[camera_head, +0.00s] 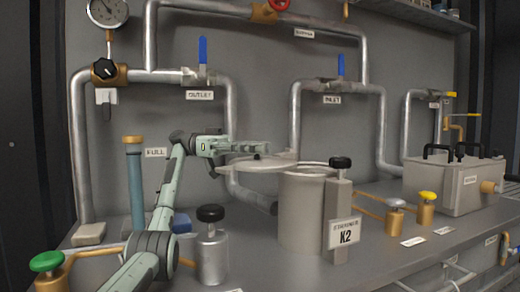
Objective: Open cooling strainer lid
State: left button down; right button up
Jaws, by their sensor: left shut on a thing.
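My left gripper (258,148) reaches in from the left and is shut on the lid. The exact grip point is too small to make out. My right gripper is not in view.
A grey canister with a black knob (212,255) stands in front left of the strainer. A blue-grey column with a tan cap (135,190) stands behind my left arm. Pipes with blue-handled valves run along the wall. A grey box (450,185) stands at right.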

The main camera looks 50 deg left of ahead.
pick_arm(q)
jog(key=c, duration=1.3)
grip_release()
jog(key=shift+o, duration=0.2)
notch_tip(320, 180, up, 10)
